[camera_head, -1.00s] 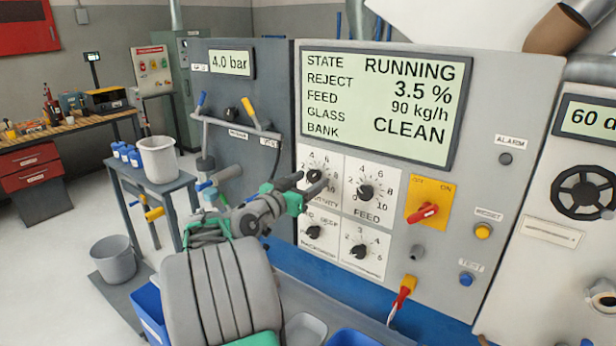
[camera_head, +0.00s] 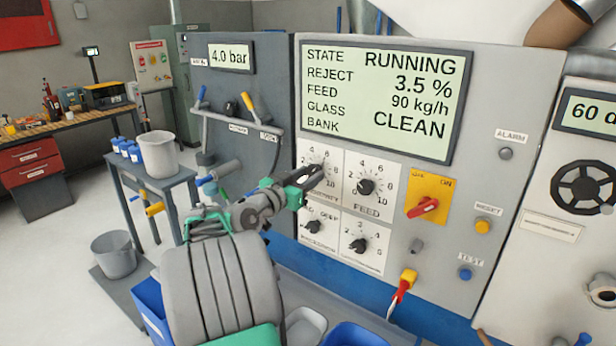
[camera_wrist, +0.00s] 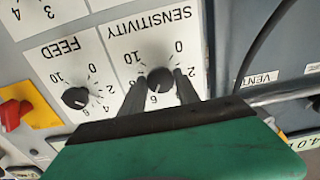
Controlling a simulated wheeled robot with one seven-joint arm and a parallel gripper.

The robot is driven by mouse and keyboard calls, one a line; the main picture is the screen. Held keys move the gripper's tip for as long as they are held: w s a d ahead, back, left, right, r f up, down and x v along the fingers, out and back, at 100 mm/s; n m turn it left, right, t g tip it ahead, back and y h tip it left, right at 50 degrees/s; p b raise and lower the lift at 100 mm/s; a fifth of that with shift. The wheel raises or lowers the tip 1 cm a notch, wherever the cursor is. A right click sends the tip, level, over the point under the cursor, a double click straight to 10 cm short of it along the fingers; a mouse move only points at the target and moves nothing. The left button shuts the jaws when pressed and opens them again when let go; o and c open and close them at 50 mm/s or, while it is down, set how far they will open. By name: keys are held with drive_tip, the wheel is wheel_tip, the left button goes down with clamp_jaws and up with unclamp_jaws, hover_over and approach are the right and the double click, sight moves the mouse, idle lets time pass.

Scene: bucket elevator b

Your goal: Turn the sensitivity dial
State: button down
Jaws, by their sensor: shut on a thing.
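The sensitivity dial (camera_wrist: 160,80) is a black round knob on a white scale plate. In the wrist view the picture is upside down, and my gripper (camera_wrist: 159,82) has one dark finger on each side of the knob, shut on it. In the head view my gripper (camera_head: 312,178) reaches the panel from the left and covers most of the dial and part of its label. The knob's pointer is not clear in either view.
The feed dial (camera_head: 365,187) is close on the right, with two more dials below. The red switch on its yellow plate (camera_head: 424,207) is further right. The screen (camera_head: 380,98) above reads RUNNING, reject 3.5 %, feed 90 kg/h, CLEAN. A handle bar (camera_head: 238,126) juts out at left.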

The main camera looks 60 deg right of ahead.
drive_tip(key=shift+f+b, duration=0.2)
drive_tip(key=shift+b, duration=0.55)
drive_tip(key=m+b, duration=0.7)
drive_tip(key=b, duration=1)
drive_tip(key=shift+r, duration=0.1)
drive_tip(key=shift+r+m, duration=0.1)
drive_tip(key=shift+m, duration=0.2)
drive_tip(key=c, duration=0.9)
unclamp_jaws()
drive_tip(key=shift+w+a, duration=0.1)
